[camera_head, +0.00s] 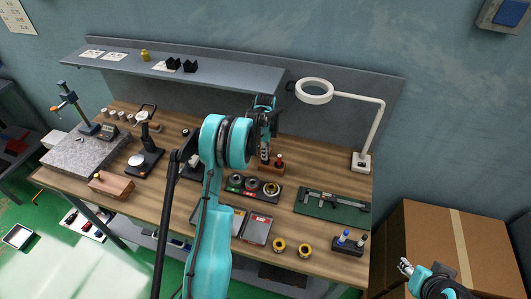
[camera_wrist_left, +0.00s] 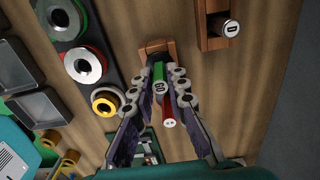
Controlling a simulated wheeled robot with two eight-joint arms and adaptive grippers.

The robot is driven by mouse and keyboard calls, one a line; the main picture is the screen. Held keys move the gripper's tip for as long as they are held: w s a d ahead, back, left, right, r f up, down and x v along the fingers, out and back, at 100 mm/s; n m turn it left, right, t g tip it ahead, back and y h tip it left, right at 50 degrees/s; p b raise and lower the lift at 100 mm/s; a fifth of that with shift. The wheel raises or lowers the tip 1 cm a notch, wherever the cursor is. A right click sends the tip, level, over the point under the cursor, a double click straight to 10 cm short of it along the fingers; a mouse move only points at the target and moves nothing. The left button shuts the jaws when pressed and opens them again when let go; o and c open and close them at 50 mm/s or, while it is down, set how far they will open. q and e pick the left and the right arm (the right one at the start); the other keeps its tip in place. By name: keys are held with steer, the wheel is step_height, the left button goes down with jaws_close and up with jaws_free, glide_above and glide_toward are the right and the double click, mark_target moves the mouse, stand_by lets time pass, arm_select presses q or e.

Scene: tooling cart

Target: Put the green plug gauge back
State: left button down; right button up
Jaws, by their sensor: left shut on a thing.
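My left gripper (camera_wrist_left: 160,110) is shut on the green plug gauge (camera_wrist_left: 158,86), with one finger on either side. The gauge has a green part with a white-ringed mark, a dark end and a red end (camera_wrist_left: 168,112). Its dark end lines up with a small wooden holder (camera_wrist_left: 146,48); I cannot tell whether it is inside or just above it. In the head view my left gripper (camera_head: 265,135) points down behind the ring gauges, near a wooden block (camera_head: 270,170). My right gripper (camera_head: 405,267) is at the lower right, away from the bench, too small to judge.
A second wooden holder (camera_wrist_left: 212,42) with a gauge in it stands close by. A dark tray (camera_head: 235,189) of ring gauges lies in front. A green mat with a caliper (camera_head: 325,200) and a magnifier lamp (camera_head: 314,91) are to the right. A shelf (camera_head: 220,75) overhangs behind.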

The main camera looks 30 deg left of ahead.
arm_select(q)
steer(key=shift+f+b, duration=0.4)
steer(key=shift+f, duration=0.05)
steer(key=c, duration=1.5)
jaws_free()
steer(key=shift+r, duration=0.1)
steer(key=shift+r, duration=0.1)
